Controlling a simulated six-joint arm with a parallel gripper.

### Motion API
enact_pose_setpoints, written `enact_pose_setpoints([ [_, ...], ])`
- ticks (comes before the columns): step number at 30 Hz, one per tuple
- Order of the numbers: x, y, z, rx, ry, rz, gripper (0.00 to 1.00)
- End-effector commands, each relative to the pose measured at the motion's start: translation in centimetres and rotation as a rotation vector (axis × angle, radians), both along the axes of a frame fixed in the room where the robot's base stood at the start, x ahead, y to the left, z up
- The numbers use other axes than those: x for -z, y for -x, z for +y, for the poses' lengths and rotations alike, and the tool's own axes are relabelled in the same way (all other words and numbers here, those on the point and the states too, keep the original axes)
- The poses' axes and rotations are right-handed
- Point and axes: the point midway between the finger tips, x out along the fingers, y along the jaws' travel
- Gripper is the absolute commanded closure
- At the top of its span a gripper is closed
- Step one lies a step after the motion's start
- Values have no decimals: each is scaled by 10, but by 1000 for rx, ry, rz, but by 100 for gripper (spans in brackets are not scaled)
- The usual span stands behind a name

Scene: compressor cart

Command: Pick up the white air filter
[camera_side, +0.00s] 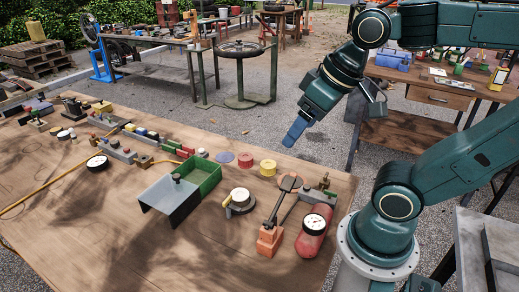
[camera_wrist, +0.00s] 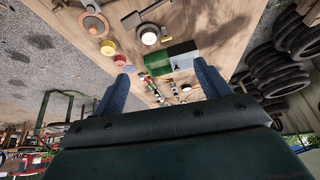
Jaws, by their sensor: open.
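A round, pale white piece (camera_side: 240,196) sits on the wooden table, right of the green and grey open box. It looks like the white air filter, though its small size leaves this unsure. A round white-faced piece in a dark surround also shows in the wrist view (camera_wrist: 149,36), beyond the fingers. My gripper (camera_side: 293,133) has blue fingers and is raised above the table's far right edge, well clear of the white piece. In the wrist view my gripper (camera_wrist: 162,69) is open, with nothing between its fingers.
A green and grey box (camera_side: 207,176), yellow cylinder (camera_side: 268,168), red disc (camera_side: 246,161), orange block (camera_side: 269,240) and red gauge unit (camera_side: 315,234) stand around the white piece. Bare wooden table (camera_side: 190,260) lies in front of it.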

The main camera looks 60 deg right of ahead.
Motion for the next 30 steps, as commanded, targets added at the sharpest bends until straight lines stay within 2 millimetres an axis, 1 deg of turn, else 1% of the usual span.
enact_pose_setpoints([
  [8,3,-38,-4,173,-100,107,25],
  [16,15,-79,-14,365,-204,218,25],
  [23,35,-113,-28,536,-289,315,25],
  [30,62,-144,-47,718,-373,419,25],
])
